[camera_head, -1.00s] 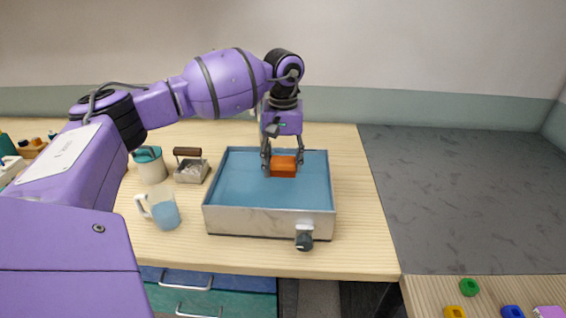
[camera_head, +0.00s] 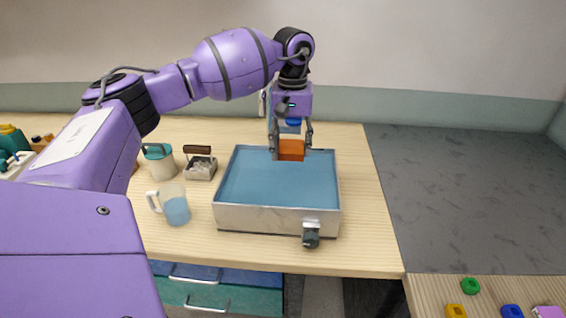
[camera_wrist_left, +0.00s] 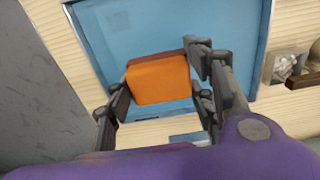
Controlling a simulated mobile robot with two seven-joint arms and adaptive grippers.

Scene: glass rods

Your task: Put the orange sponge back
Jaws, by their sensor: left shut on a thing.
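The orange sponge (camera_head: 291,150) is a small block, held between the fingers of my left gripper (camera_head: 291,144). In the head view it hangs over the far edge of a pale tray (camera_head: 262,219) with a blue inside. In the left wrist view the sponge (camera_wrist_left: 158,80) sits between the two dark fingers (camera_wrist_left: 160,88), with the blue tray floor (camera_wrist_left: 105,35) behind it. Its underside and the exact gap to the tray are hidden. My right gripper does not show.
A bottle-like blue thing (camera_head: 289,125) stands behind the gripper.

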